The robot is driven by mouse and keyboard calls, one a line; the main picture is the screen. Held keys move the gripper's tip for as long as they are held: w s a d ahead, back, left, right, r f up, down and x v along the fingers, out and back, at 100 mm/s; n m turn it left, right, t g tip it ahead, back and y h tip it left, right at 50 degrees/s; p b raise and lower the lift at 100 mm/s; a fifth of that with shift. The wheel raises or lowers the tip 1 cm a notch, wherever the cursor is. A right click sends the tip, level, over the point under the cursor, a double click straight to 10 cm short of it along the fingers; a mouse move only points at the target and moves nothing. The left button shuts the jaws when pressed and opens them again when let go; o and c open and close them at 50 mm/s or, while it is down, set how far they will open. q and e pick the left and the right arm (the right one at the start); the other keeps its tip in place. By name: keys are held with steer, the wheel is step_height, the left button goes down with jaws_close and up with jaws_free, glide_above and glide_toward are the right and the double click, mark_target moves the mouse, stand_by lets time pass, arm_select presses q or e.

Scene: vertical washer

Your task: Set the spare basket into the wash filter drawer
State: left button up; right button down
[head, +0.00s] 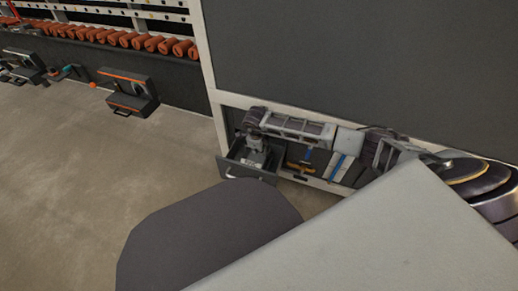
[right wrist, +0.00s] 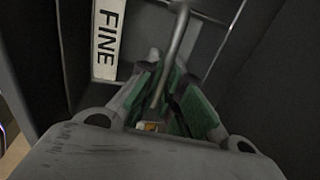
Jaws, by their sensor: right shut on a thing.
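The wash filter drawer (head: 262,178) is pulled out low in the washer front in the head view. My right gripper (head: 254,146) is over the drawer and reaches down into it. In the right wrist view, my right gripper (right wrist: 168,92) is shut on a thin grey bar (right wrist: 180,45), which looks like the spare basket's handle. The basket's body is mostly hidden, and I cannot tell whether it touches the drawer floor. A white label reading FINE (right wrist: 105,40) shows beside the fingers, among dark walls. My left gripper is not in view.
The dark washer panel (head: 370,70) rises above the drawer, within a pale frame. Blue and yellow parts (head: 303,160) show in the opening right of the drawer. The floor (head: 70,190) at left is clear.

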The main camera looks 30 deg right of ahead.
steer(key=shift+f, duration=0.1)
steer(key=shift+f, duration=0.2)
steer(key=shift+f, duration=0.25)
steer(key=shift+f, duration=0.25)
steer(key=c, duration=1.5)
jaws_free()
steer(key=shift+f, duration=0.1)
step_height(320, 180, up, 12)
steer(key=s+a, duration=0.1)
steer(key=shift+s+a, duration=0.2)
steer(key=shift+a, duration=0.15)
steer(key=shift+f, duration=0.1)
